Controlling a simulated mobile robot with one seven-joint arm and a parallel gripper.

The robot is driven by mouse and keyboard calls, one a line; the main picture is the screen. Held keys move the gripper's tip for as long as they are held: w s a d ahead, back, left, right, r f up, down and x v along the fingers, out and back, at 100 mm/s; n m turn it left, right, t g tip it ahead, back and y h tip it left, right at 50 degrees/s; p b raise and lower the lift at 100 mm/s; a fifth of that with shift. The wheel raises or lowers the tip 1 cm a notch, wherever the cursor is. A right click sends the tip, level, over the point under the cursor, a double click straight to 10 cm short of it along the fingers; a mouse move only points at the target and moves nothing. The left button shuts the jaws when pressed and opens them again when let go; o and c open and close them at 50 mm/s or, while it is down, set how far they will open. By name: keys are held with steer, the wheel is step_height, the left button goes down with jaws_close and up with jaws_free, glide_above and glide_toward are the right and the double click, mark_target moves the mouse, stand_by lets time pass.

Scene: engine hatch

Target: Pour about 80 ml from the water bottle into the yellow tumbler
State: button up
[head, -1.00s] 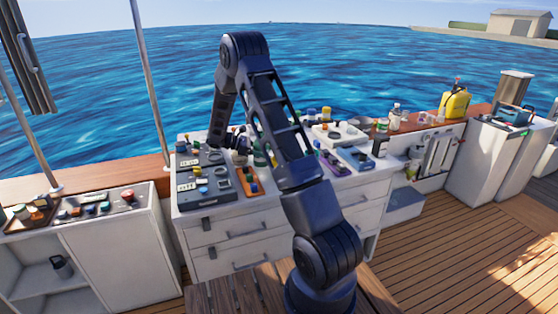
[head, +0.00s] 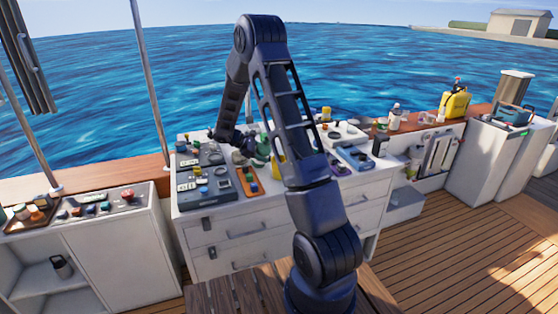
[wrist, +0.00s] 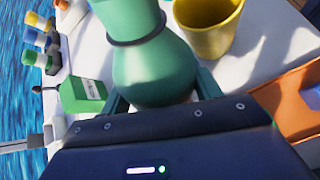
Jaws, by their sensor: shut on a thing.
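A green bottle with a dark ring round its neck (wrist: 150,62), which I take for the water bottle, fills the middle of the wrist view. My gripper (wrist: 162,92) is shut on its rounded body, one finger on each side. The bottle's top is cut off by the picture edge, so its water level and full tilt cannot be told. The yellow tumbler (wrist: 210,28) stands on the white top just right of the bottle, its open mouth showing. In the head view, the tumbler (head: 278,166) is partly hidden by my arm, and my gripper (head: 243,150) is small there.
A green box (wrist: 84,95) and several coloured-capped containers (wrist: 40,40) lie left in the wrist view. An orange tray (wrist: 285,105) is at the right. In the head view, grey panels (head: 205,180) and several small items crowd the white cabinet top (head: 240,203).

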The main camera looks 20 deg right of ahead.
mark_target(260, 144)
steer(key=shift+s+d+t, duration=0.1)
steer(key=shift+t, duration=0.2)
steer(key=shift+s+d+r+m+t+y, duration=0.1)
steer(key=shift+r+m+t+y, duration=0.2)
steer(key=shift+r, duration=0.1)
steer(key=shift+s+d+r+m+t+y, duration=0.1)
steer(key=shift+r+m+t+y, duration=0.1)
steer(key=shift+r+y, duration=0.15)
steer(key=shift+w+a+r+m+t+y, duration=0.15)
steer(key=shift+r+m+t+y, duration=0.25)
steer(key=shift+r+t+y, duration=0.25)
steer(key=shift+w+a+f+t, duration=0.15)
steer(key=shift+f+t, duration=0.1)
steer(key=shift+f, duration=0.25)
steer(key=shift+w+a+f+t, duration=0.1)
steer(key=shift+f+t, duration=0.1)
steer(key=shift+f, duration=0.25)
steer(key=shift+w+f+m+t+y, duration=0.1)
steer(key=shift+w+m+t+y, duration=0.05)
steer(key=shift+m+t+y, duration=0.25)
steer(key=shift+w+a+r+m+t+y, duration=0.1)
steer(key=shift+w+r+m+t+y, duration=0.15)
steer(key=shift+t, duration=0.25)
steer(key=shift+r+m+t+y, duration=0.35)
steer(key=shift+r+t, duration=0.15)
steer(key=shift+r, duration=0.05)
steer(key=shift+s+r+t, duration=0.25)
steer(key=shift+r+t, duration=0.15)
